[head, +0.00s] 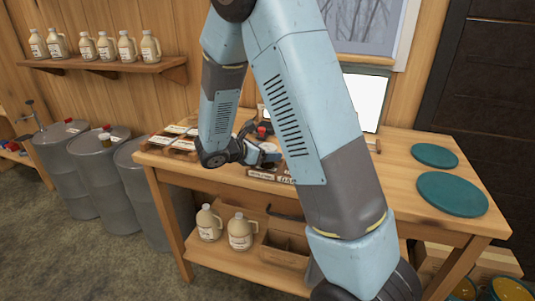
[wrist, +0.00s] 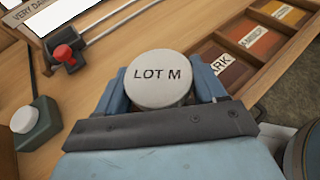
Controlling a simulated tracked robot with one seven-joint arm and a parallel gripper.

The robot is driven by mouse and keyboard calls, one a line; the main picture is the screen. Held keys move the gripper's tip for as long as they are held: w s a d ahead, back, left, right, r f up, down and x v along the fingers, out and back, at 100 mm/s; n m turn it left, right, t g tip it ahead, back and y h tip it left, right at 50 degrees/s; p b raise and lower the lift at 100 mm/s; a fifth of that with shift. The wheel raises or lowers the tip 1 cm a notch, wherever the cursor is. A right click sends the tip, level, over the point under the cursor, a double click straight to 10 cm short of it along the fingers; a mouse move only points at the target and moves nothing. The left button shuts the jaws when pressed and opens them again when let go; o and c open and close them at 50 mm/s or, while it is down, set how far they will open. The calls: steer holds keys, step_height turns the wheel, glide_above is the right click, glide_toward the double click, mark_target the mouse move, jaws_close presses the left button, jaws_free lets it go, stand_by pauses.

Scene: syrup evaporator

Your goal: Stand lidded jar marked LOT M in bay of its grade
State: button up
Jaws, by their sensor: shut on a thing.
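The jar marked LOT M (wrist: 161,82) shows in the wrist view as a round pale lid with dark lettering. My gripper (wrist: 162,95) is shut on it, with one blue finger on each side. The jar's body is hidden below the lid. A wooden rack of grade bays (wrist: 203,52) lies just beyond to the right. Its nearest label ends in "ARK", and other bays show orange, red-brown and yellow patches. In the head view my gripper (head: 265,155) is over the workbench, partly behind my arm; the jar cannot be made out there.
A device with a red knob (wrist: 66,55) and rails stands at upper left, near a "VERY DARK" label. Teal discs (head: 450,195) lie on the bench's right. Jugs (head: 240,232) stand on the shelf below.

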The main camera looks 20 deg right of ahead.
steer(key=shift+f, duration=0.25)
steer(key=shift+f, duration=0.15)
steer(key=o, duration=1.3)
